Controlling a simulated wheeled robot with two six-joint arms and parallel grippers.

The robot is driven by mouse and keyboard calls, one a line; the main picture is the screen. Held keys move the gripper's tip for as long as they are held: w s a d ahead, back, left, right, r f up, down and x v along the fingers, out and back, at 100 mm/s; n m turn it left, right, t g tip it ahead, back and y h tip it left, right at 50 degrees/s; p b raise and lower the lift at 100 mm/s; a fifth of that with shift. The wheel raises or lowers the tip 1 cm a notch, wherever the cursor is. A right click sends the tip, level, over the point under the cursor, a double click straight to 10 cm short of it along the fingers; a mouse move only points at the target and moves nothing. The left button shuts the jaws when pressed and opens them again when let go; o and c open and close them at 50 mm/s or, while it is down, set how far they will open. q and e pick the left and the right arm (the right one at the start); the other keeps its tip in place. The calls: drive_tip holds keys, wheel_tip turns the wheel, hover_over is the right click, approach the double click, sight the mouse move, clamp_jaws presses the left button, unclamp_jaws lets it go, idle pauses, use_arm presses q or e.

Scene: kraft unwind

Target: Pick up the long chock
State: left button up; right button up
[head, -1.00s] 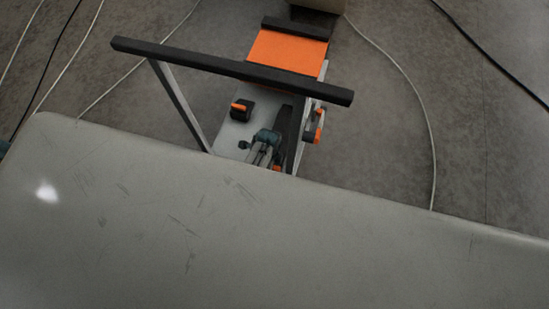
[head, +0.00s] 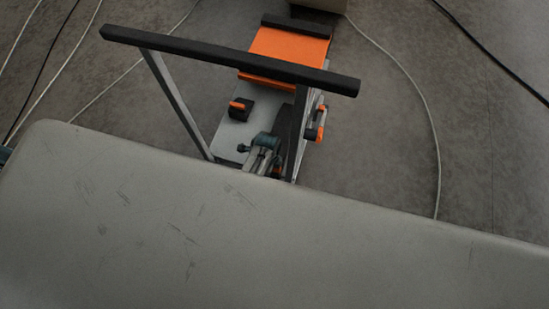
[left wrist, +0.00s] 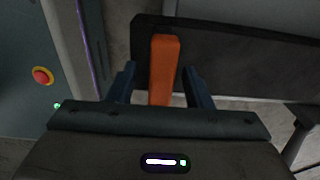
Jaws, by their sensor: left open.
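In the left wrist view, the long chock (left wrist: 240,47) is a long dark block that runs off to the right. An orange upright grip (left wrist: 164,70) stands in front of its left part. My left gripper (left wrist: 161,82) is open, with one finger on each side of this orange grip. I see a gap beside each finger and cannot tell whether either touches. In the head view I cannot make out my left gripper or the long chock for sure. My right gripper is not in view.
The head view shows a cart with a black handle bar (head: 230,60) and an orange deck (head: 288,47). A small black block (head: 240,110) with orange sits on it. A pale scratched surface (head: 130,230) fills the foreground. Cables (head: 425,105) lie on the floor.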

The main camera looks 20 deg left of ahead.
use_arm(q)
drive_tip(key=shift+c, duration=0.3)
clamp_jaws()
drive_tip(key=shift+r, duration=0.15)
